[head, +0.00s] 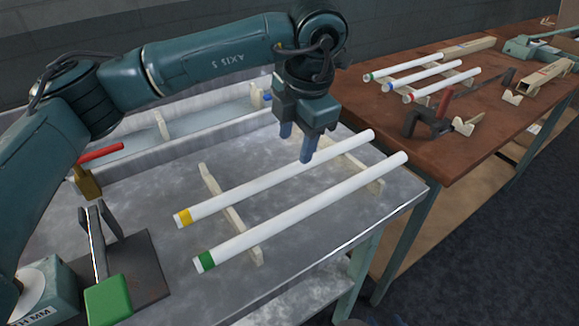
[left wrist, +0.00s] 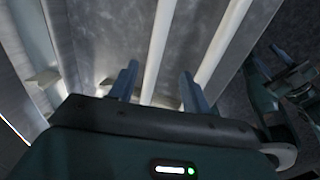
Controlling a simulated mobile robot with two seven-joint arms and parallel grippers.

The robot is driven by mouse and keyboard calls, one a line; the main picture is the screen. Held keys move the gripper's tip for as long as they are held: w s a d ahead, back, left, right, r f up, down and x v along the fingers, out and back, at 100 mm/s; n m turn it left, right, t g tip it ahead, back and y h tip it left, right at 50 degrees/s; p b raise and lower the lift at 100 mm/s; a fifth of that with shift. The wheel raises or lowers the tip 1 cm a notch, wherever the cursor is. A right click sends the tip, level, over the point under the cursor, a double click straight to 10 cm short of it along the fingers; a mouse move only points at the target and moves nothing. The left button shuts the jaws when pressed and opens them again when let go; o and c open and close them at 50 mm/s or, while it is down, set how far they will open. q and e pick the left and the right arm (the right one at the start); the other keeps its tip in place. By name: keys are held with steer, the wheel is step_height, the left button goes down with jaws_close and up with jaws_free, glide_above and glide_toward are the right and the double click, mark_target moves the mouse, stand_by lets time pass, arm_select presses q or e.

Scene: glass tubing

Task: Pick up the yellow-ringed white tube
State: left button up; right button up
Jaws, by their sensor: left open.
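The yellow-ringed white tube (head: 240,197) lies across pale wooden rests on the grey metal table, its yellow ring at the near left end. A green-ringed white tube (head: 300,217) lies parallel in front of it. My left gripper (head: 297,145) is open and points down over the far half of the yellow-ringed tube. In the left wrist view, that tube (left wrist: 156,50) runs between the two blue fingers of my left gripper (left wrist: 158,88), with no contact visible. The green-ringed tube (left wrist: 222,42) is right of the fingers there. Both rings are out of that view.
A metal trough (head: 205,130) runs behind the tubes. A dark plate with a green block (head: 108,302) sits at the near left, beside a red-handled fixture (head: 100,154). A brown table (head: 370,105) at the right holds several more tubes. The metal around the two tubes is clear.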

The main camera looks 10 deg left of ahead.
mark_target(286, 169)
arm_select(q)
steer(key=f, duration=0.2)
steer(key=a+f, duration=0.1)
steer(key=f, duration=0.1)
steer(key=w+a+f+p, duration=0.1)
steer(key=f, duration=0.1)
steer(key=shift+f, duration=0.9)
jaws_close()
